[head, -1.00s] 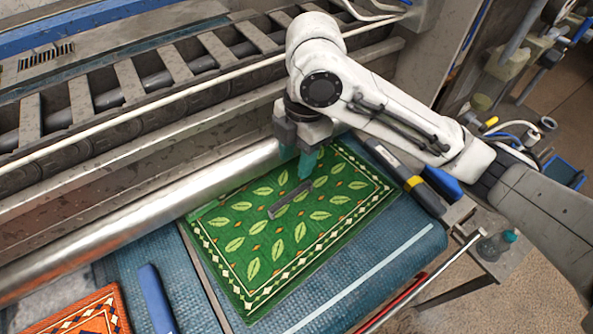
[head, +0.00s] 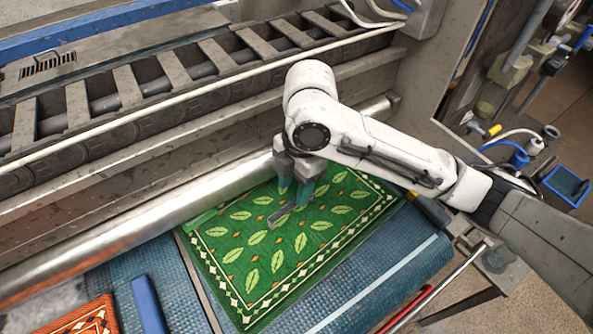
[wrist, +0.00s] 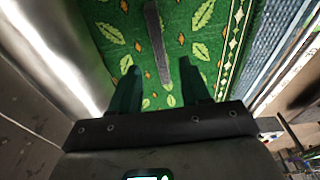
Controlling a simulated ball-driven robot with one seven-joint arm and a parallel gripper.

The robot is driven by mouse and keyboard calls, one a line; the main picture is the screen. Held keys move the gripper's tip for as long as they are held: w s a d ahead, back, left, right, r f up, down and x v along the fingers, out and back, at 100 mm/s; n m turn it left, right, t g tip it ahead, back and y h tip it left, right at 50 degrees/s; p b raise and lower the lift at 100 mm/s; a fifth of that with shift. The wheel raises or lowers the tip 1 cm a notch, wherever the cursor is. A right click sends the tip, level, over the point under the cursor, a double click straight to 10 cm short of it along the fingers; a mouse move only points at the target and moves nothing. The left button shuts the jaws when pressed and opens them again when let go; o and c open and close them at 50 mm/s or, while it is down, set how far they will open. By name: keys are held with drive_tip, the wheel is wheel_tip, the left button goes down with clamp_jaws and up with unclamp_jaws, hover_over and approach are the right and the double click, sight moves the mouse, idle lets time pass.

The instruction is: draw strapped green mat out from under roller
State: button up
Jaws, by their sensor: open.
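The green mat (head: 318,225), with a leaf pattern and diamond border, lies flat on the blue belt. Its far edge meets the shiny metal roller (head: 160,205) and is hidden there. The grey strap (head: 281,214) lies on the mat near its middle. My gripper (head: 294,191) is open, fingers pointing down, just above the mat by the strap's far end. In the wrist view the green mat (wrist: 215,55) fills the middle, and the strap (wrist: 154,40) runs between the lines of my two open fingers (wrist: 160,68). Nothing is between the fingers. Whether the fingertips touch the mat is unclear.
The roller also shows close on the left in the wrist view (wrist: 60,50). A blue bar (head: 148,305) and an orange rug (head: 90,318) lie at the lower left. A red rod (head: 405,308) runs along the belt's front edge. The belt (head: 385,275) before the mat is clear.

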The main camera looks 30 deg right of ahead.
sight(291, 204)
drive_tip(key=f, duration=0.4)
drive_tip(key=a+f, duration=0.1)
drive_tip(key=f, duration=0.1)
drive_tip(key=shift+f, duration=0.25)
clamp_jaws()
idle(0.4)
